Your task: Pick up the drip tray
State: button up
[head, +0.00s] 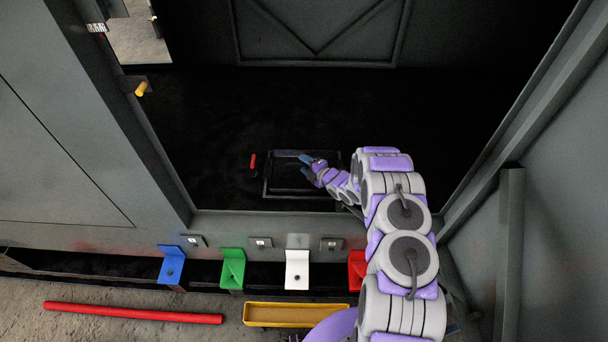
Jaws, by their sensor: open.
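A long shallow yellow-rimmed tray (296,324) with a brown inside lies on the ground at the bottom, below the colored brackets. It looks like the drip tray, and my arm covers part of the area at its right. My gripper (303,164) is far from it, inside the dark enclosure. Its blue fingers are open and look empty. They are over or in front of a dark rectangular frame (267,187) on the enclosure floor. I cannot tell whether the fingers touch that frame.
A red handle (253,163) stands left of the dark frame. Blue (171,264), green (232,268), white (297,270) and red (356,270) brackets line the front sill. A red bar (133,312) lies on the ground. A wall and post bound the right.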

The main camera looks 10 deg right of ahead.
jog(key=shift+x, duration=1.5)
jog(key=shift+c, duration=0.5)
jog(key=shift+s, duration=0.1)
grip_shut()
